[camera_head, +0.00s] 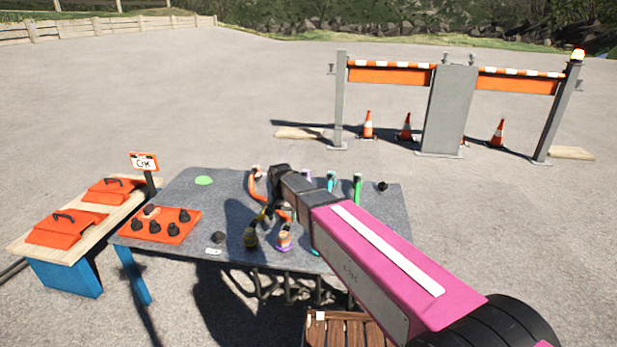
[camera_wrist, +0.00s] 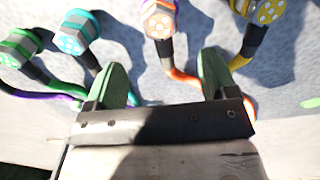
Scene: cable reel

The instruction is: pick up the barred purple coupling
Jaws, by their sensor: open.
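A coupling with purple and orange on it (camera_head: 284,240) stands near the front edge of the grey table. It also shows at the top of the wrist view (camera_wrist: 159,20), with a pale dotted face, an orange rim and a purple edge. Whether its markings are bars, I cannot tell. My gripper (camera_wrist: 164,68) is open and empty, its two green-padded fingers spread wide. The coupling lies beyond the fingertips, between their lines and apart from them. In the head view my arm hides part of the table.
In the wrist view a yellow coupling (camera_wrist: 266,12) is right, with teal (camera_wrist: 78,32) and green banded (camera_wrist: 20,46) couplings left. Cables run close to the fingers. An orange tray of black knobs (camera_head: 160,225) is on the grey table (camera_head: 215,200). Barriers stand far behind.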

